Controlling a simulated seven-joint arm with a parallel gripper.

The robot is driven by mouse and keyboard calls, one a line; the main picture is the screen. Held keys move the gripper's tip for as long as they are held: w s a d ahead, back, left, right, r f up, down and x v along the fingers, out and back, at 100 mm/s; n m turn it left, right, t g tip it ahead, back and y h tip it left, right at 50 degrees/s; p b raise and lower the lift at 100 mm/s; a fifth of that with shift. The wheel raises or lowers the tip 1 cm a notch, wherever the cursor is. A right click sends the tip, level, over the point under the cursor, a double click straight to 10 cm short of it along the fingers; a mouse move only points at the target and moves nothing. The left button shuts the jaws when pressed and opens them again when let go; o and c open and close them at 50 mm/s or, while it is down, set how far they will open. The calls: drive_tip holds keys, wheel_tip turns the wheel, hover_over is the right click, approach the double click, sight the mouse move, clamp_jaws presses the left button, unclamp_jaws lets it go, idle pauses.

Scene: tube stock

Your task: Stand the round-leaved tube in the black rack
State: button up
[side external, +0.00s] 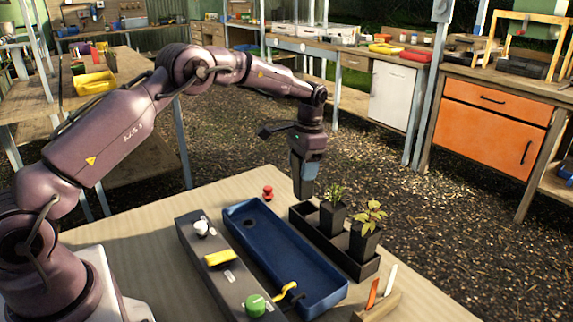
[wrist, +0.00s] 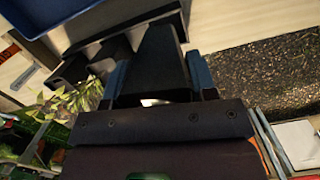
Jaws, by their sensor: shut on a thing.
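The black rack (side external: 345,262) stands on the table. One tube (side external: 332,218) with narrow green leaves and one tube (side external: 364,241) with broader yellow-green leaves stand upright in it. My gripper (side external: 305,174) points down at the rack's far left end and is shut on a dark tube (side external: 304,190). In the wrist view this held tube (wrist: 160,62) tapers away between the blue fingertips. Its leaves are hidden, so I cannot tell their shape. Its lower end is close to the rack's far end; I cannot tell whether it touches. Yellow-green leaves (wrist: 75,105) show left of my gripper in the wrist view.
A blue tray (side external: 285,262) lies left of the rack. Left of it is a grey panel (side external: 228,270) with a white knob, a yellow piece and a green knob. A red knob (side external: 267,191) stands behind the tray. A wooden holder (side external: 378,306) with upright sticks is at the front right.

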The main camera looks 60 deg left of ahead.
sight(305, 196)
drive_tip(key=shift+w+a+f+n, duration=0.35)
drive_tip(key=shift+w+f+n, duration=0.45)
drive_tip(key=shift+f+n, duration=0.1)
drive_tip(key=shift+f, duration=3.5)
drive_tip(key=shift+f, duration=0.45)
drive_tip(key=o, duration=1.1)
drive_tip(key=r, duration=0.4)
drive_tip(key=w+r, duration=0.1)
drive_tip(key=r, duration=0.8)
drive_tip(key=shift+w, duration=0.25)
